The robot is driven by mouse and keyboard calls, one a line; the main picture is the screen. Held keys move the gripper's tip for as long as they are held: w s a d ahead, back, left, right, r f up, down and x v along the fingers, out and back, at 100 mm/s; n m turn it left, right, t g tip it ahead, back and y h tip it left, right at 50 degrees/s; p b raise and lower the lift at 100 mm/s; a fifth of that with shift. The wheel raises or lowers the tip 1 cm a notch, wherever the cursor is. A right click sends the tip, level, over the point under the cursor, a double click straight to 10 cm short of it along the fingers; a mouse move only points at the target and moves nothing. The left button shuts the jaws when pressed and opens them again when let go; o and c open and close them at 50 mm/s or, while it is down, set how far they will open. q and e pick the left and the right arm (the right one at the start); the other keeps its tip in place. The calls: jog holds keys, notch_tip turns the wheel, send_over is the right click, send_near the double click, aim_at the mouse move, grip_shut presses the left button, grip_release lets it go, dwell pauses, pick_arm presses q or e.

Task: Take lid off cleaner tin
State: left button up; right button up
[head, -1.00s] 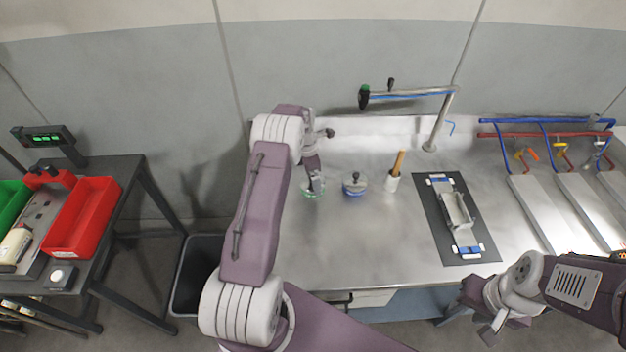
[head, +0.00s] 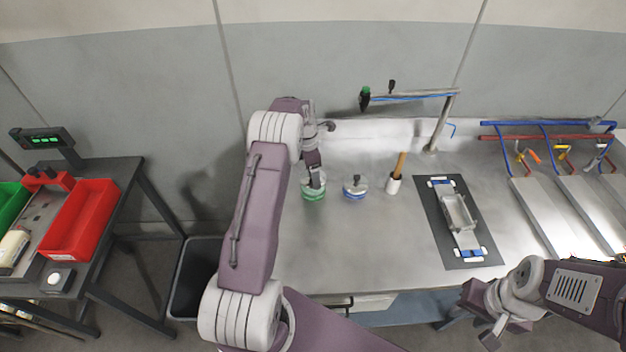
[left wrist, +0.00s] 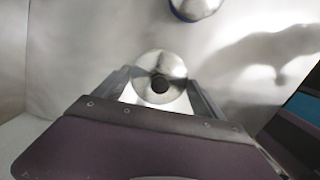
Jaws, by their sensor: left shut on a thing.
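A round metal tin with a green band (head: 313,196) stands on the steel worktop, under my left gripper (head: 314,182). Its shiny round lid with a dark knob (left wrist: 160,66) sits between my left fingers in the left wrist view. My left gripper is shut on the lid; the exact contact is hard to see. The lid appears to be on the tin. A second tin with a blue band and dark knob (head: 355,188) stands just to the right. My right gripper (head: 490,336) is over the front of the bench, away from the tins, and its jaws are unclear.
A white pot with a wooden-handled brush (head: 394,182) stands right of the tins. Farther right lies a dark mat (head: 433,207) with a metal tray. A tap (head: 440,120) rises behind. The worktop in front of the tins is clear.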

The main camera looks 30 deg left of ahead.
pick_arm(q)
jog(key=w+d+r+b, duration=0.1)
jog(key=w+d+r, duration=0.2)
jog(key=d+r, duration=0.4)
jog(key=d, duration=0.4)
jog(key=shift+d+r, duration=0.15)
jog(key=shift+r, duration=0.1)
